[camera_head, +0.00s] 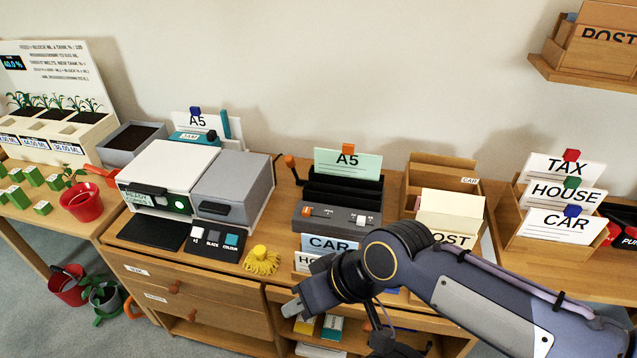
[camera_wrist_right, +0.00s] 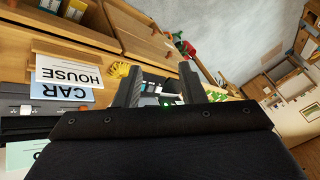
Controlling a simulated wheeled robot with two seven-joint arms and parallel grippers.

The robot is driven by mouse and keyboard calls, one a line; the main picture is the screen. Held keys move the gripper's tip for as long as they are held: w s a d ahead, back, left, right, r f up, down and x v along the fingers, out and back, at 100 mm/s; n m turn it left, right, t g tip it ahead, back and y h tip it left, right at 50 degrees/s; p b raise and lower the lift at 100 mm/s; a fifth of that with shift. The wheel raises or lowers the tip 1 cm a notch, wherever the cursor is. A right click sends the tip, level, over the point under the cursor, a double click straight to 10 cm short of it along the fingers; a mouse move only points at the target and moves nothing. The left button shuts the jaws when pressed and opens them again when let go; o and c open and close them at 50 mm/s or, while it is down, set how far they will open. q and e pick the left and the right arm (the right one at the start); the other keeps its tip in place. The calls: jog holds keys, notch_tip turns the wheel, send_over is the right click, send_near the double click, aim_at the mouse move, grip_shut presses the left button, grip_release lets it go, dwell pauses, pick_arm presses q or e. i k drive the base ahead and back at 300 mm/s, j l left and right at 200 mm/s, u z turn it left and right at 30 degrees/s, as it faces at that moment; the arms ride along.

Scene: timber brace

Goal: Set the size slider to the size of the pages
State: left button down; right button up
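A grey device (camera_head: 335,216) stands mid-table with black slots behind it. Its front panel carries an orange part (camera_head: 307,211) and small white parts (camera_head: 360,219); which is the size slider, and its setting, I cannot tell. A mint sheet marked A5 (camera_head: 348,164) with an orange clip stands upright in the slots. A white card marked A5 (camera_head: 196,121) with a blue clip stands behind the printer. My right gripper (camera_head: 292,306) is in front of the table, below and left of the device. In the wrist view its fingers (camera_wrist_right: 160,86) are apart and empty. My left gripper is out of view.
A white and grey printer (camera_head: 170,172) stands left, with a small panel (camera_head: 215,238) in front. A yellow tufted object (camera_head: 261,260) lies near the front edge. CAR (camera_head: 330,245) and HOUSE cards stand below the device. A wooden sorter (camera_head: 448,215) is at right.

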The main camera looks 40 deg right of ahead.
aim_at(361, 220)
jog(key=z, duration=1.6)
